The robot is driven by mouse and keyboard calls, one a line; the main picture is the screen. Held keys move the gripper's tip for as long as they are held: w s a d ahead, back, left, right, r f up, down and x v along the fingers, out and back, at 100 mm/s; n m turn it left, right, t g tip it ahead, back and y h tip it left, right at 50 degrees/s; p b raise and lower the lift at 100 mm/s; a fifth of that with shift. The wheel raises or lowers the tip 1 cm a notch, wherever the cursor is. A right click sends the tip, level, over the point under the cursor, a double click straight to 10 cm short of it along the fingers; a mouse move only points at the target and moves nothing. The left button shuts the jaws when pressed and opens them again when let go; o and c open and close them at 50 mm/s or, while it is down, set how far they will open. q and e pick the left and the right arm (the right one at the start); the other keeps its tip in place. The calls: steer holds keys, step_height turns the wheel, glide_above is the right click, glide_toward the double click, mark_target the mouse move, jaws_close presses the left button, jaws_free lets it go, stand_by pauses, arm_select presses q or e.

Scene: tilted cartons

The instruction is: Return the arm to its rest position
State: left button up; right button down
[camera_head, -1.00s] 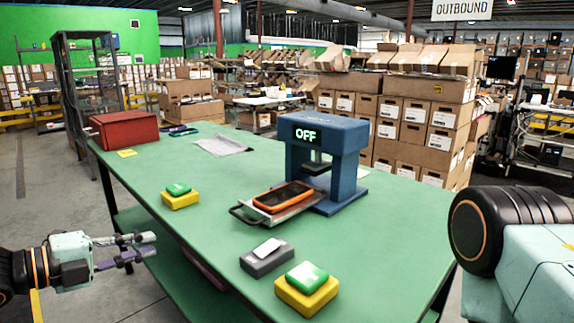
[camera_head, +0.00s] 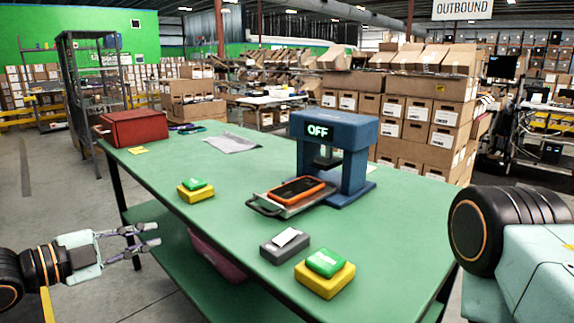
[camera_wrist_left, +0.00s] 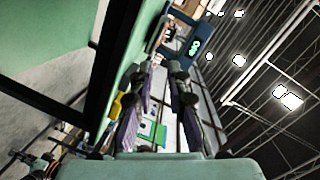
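My left gripper (camera_head: 157,235) is in the head view at the left, beside the green table's left edge and clear of the tabletop. Its two fingers are apart with nothing between them. In the left wrist view the fingers (camera_wrist_left: 158,100) are also spread and empty. My right gripper is out of view; only a part of my right arm shows at the right edge.
The green table (camera_head: 225,215) holds a blue press (camera_head: 345,165) reading OFF, an orange-cased phone (camera_head: 296,189) on a tray, a grey box (camera_head: 284,246), two green-on-yellow buttons (camera_head: 325,277) (camera_head: 195,190) and a red case (camera_head: 134,127). Floor left of the table is free.

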arm_select(q)
steer(key=s+d+f+n+g+y, duration=0.2)
steer(key=s+f+n+y, duration=0.15)
steer(key=f+n, duration=0.55)
steer(key=s+d+f+n+g+y, duration=0.25)
steer(key=s+f+n, duration=0.25)
steer(key=f+n, duration=0.45)
steer(key=s+f+g+y, duration=0.1)
steer(key=s+f+g, duration=0.1)
steer(key=s+f, duration=0.3)
steer(key=s+f+n+g+y, duration=0.1)
steer(key=s+f, duration=0.4)
steer(key=s, duration=0.8)
steer(key=s+f+n+g+y, duration=0.1)
steer(key=s+f+g+y, duration=0.1)
steer(key=s+f+g, duration=0.3)
steer(key=s, duration=0.4)
steer(key=shift+s+f, duration=0.2)
